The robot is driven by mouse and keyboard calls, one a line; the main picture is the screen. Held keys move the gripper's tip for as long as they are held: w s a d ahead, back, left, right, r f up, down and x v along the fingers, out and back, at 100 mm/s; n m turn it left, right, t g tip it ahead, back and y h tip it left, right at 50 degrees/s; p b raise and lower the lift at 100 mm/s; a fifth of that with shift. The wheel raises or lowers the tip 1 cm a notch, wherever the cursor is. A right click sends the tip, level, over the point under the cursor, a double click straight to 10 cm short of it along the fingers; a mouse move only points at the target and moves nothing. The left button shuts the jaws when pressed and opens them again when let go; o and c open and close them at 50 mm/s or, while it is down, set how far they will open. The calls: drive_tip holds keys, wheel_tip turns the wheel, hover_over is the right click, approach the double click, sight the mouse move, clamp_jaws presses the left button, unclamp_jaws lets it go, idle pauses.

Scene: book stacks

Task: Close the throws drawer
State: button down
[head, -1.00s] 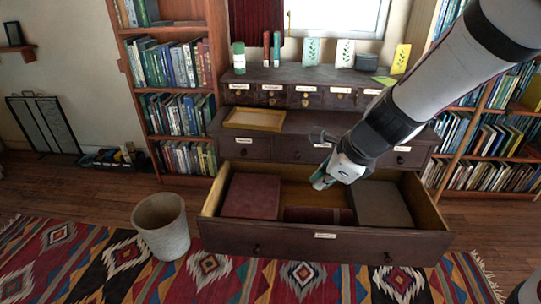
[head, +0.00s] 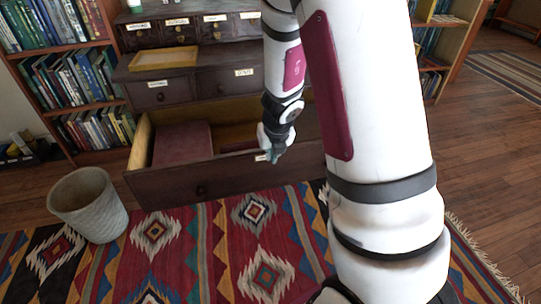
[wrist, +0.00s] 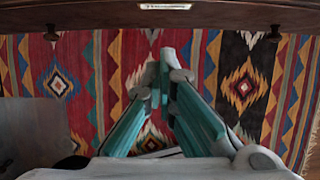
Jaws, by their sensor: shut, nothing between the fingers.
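The wide bottom drawer (head: 215,182) of the dark wooden cabinet stands pulled out in the head view. A folded dark red cloth (head: 182,144) lies inside it. A pale label on its front is partly hidden behind my gripper; the arm covers the drawer's right part. In the wrist view the dark drawer front (wrist: 220,14) runs along the top edge, with a label and two knobs. My gripper (head: 272,155) is shut and empty in front of the drawer face, pointing down. Its fingertips (wrist: 166,62) meet over the rug in the wrist view. I cannot tell whether it touches the drawer.
A woven waste basket (head: 88,205) stands left of the drawer on the patterned rug (head: 190,250). A wooden tray (head: 162,58) sits on the cabinet ledge. Bookcases (head: 70,80) flank the cabinet. The rug directly before the drawer's left part is clear.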

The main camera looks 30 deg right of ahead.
drive_tip(key=w+d+f+b, duration=0.1)
drive_tip(key=w+f+b, duration=0.1)
drive_tip(key=w+f, duration=0.3)
drive_tip(key=shift+w+d+f+b, duration=0.3)
drive_tip(key=shift+w+d+f, duration=0.1)
drive_tip(key=shift+w, duration=0.15)
